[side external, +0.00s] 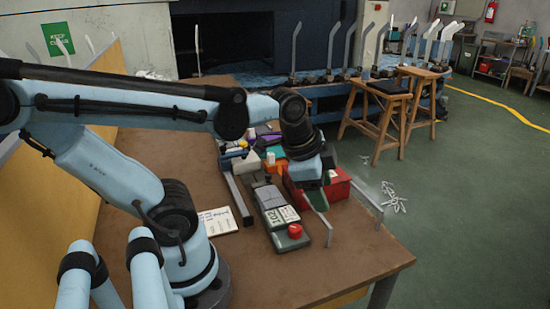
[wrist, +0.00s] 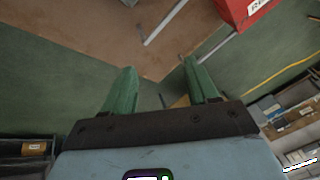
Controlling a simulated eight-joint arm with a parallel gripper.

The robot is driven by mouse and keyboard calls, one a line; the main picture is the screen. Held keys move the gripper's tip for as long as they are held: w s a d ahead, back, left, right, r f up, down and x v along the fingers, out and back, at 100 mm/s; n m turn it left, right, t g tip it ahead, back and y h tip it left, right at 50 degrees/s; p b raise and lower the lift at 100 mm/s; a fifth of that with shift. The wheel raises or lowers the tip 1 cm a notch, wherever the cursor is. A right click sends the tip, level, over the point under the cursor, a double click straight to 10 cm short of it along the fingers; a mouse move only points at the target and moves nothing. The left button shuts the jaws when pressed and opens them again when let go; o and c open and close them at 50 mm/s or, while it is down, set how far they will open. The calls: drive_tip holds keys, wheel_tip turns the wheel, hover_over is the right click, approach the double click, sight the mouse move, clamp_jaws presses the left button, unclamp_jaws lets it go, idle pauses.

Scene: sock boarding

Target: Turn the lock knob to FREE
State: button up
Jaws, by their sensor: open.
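A long dark control box (side external: 270,200) with pale labelled panels lies on the brown table in the side view. A red round button (side external: 295,231) sits at its near end. I cannot make out a lock knob or its setting in either view. My gripper (side external: 320,190) hangs above the table, just right of the control box, and partly covers a red bin. In the wrist view my gripper (wrist: 160,68) shows two green fingers spread apart with nothing between them. The control box is not visible in the wrist view.
The red bin (side external: 335,188) stands right of the control box and shows in the wrist view (wrist: 242,10). A grey rail (side external: 237,198) runs along the box's left. A white paper (side external: 218,220) lies further left. The table's front right is clear. Wooden stools (side external: 378,115) stand beyond.

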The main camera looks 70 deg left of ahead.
sight(295, 227)
drive_tip(key=s+a+m+g, duration=0.3)
drive_tip(key=a+m+g, duration=0.15)
drive_tip(key=m, duration=1.05)
drive_tip(key=shift+s+d+f, duration=0.1)
drive_tip(key=shift+d+f, duration=0.05)
drive_tip(key=shift+f, duration=1.7)
drive_tip(key=shift+d+f, duration=0.15)
drive_tip(key=shift+f, duration=1.75)
drive_tip(key=shift+s+d+f, duration=0.1)
drive_tip(key=shift+d+f, duration=0.05)
drive_tip(key=shift+f, duration=1.7)
drive_tip(key=c, duration=1)
drive_tip(key=shift+n, duration=0.3)
drive_tip(key=shift+c, duration=0.2)
